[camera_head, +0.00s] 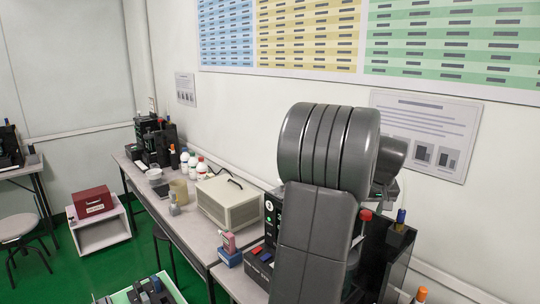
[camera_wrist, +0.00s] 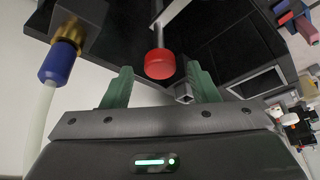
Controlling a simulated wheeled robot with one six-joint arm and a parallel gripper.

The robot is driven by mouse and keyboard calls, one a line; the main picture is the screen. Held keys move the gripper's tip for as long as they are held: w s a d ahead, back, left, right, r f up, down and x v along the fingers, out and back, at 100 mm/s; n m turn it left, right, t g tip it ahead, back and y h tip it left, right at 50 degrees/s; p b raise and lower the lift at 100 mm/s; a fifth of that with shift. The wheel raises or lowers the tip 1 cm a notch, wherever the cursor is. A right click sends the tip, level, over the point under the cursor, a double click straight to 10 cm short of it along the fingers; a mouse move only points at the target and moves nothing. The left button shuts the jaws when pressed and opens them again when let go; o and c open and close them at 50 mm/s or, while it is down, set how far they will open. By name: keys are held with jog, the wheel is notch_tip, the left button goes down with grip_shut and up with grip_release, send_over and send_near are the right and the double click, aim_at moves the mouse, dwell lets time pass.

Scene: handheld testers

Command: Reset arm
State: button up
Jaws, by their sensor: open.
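My gripper (camera_wrist: 162,82) shows in the wrist view with its two green fingers spread apart. Nothing is seen held between them. A red knob (camera_wrist: 160,64) on a grey rod appears beyond and between the fingers; I cannot tell its exact distance. A blue-collared fitting with a pale tube (camera_wrist: 55,62) is left of the fingers. In the head view my grey arm stands folded up in the foreground and hides my fingers. The red knob (camera_head: 365,215) shows just right of my arm, and the blue fitting (camera_head: 400,216) stands farther right on a black fixture (camera_head: 398,245).
A bench (camera_head: 195,238) runs along the wall. It holds a beige box (camera_head: 229,203), white bottles (camera_head: 201,168) and a red-and-blue handheld tester (camera_head: 229,248). A red case (camera_head: 93,201) sits on a low white stand. Green floor is open at left.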

jog(key=shift+w+f, duration=0.25)
jog(key=shift+f, duration=0.4)
jog(key=shift+w+m+b, duration=0.1)
jog(key=shift+m+b, duration=0.2)
jog(key=shift+m, duration=0.1)
jog(key=shift+a+m+h+b, duration=0.1)
jog(key=shift+m+h+b, duration=0.3)
jog(key=shift+m, duration=0.2)
jog(key=m+h+b, duration=0.1)
jog(key=m, duration=0.1)
jog(key=m+b, duration=0.2)
jog(key=shift+a+m+g+h, duration=0.1)
jog(key=shift+m+g+h, duration=0.2)
jog(key=shift+m+h, duration=0.1)
jog(key=s+f+v, duration=0.1)
jog(key=s+v, duration=0.1)
jog(key=v, duration=1)
jog(key=shift+s+a+r, duration=0.3)
jog(key=shift+a, duration=0.1)
